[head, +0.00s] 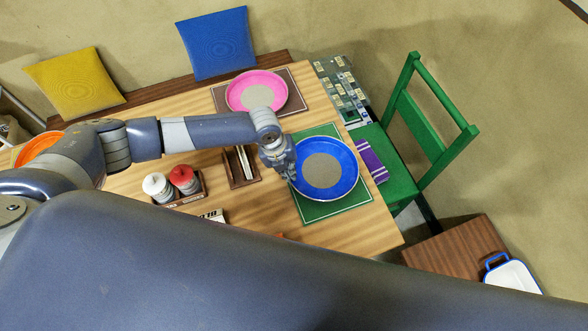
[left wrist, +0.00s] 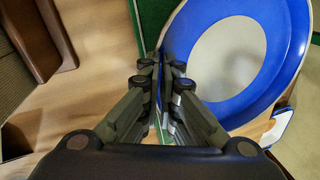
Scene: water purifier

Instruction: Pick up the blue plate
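The blue plate (head: 351,168) has a grey centre and is over the green placemat (head: 343,212) on the wooden table. My left gripper (head: 288,175) is at the plate's left rim. In the left wrist view the plate (left wrist: 283,28) fills the upper right. The fingers of the left gripper (left wrist: 162,70) are close together at its near edge and look shut on the rim; the exact contact is partly hidden by the fingers. I cannot tell for certain whether the plate is clear of the mat. My right gripper is not in view.
A pink plate (head: 234,92) lies farther back on the table. Left of my gripper are a wooden holder (head: 241,182) and red (head: 184,178) and white (head: 156,184) jars. A purple napkin (head: 371,161) and green chair (head: 437,152) are at the right.

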